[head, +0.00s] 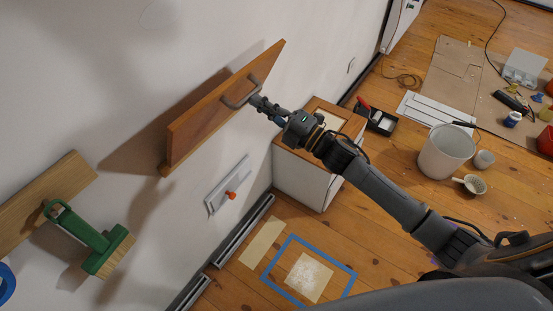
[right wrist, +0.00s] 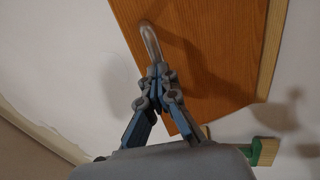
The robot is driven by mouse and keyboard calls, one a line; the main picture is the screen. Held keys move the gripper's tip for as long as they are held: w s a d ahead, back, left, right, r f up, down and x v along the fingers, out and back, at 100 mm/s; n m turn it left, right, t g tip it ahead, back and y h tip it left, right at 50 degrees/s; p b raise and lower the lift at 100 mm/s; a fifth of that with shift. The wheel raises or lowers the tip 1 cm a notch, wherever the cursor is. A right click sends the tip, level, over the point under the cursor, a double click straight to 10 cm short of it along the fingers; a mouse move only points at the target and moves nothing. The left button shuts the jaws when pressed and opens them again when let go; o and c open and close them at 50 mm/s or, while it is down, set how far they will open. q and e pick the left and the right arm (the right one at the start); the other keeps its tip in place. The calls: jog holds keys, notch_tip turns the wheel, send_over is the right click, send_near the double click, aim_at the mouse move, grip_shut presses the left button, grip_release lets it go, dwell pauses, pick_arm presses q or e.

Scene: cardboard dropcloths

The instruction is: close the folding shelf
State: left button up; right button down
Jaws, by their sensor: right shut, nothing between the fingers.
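The folding shelf is a brown wooden panel (head: 215,110) on the white wall, with a metal bar handle (head: 240,92) on its face. A lighter wooden strip shows along its edge. I cannot tell its exact angle to the wall. My right gripper (head: 257,100) is at the handle's lower end, its fingers shut with nothing between them. In the right wrist view the fingertips (right wrist: 158,72) meet just below the curved handle (right wrist: 150,40), in front of the panel (right wrist: 210,55). Whether they touch the handle is unclear. My left gripper is out of view.
Below the shelf are a white wall plate (head: 222,190) with an orange knob and a white cabinet (head: 300,182). A white bucket (head: 445,152) and loose tools stand on the floor at right.

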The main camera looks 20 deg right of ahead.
aim_at(240, 79)
jog(key=shift+w+a+r+p, duration=0.3)
jog(key=shift+w+r+p, duration=0.15)
jog(key=shift+r+p, duration=0.45)
jog(key=shift+w+a+r+g+h+p, duration=0.2)
jog(key=shift+w+a+g+h+p, duration=0.15)
jog(key=shift+p, duration=0.1)
jog(key=w, duration=0.1)
jog(key=w+a+r, duration=0.1)
jog(key=w+a+r+p, duration=0.1)
jog(key=shift+w+a+r, duration=0.2)
jog(key=shift+w+r, duration=0.05)
jog(key=shift+w+a+r, duration=0.2)
jog(key=shift+w+a, duration=0.3)
jog(key=shift+d, duration=0.1)
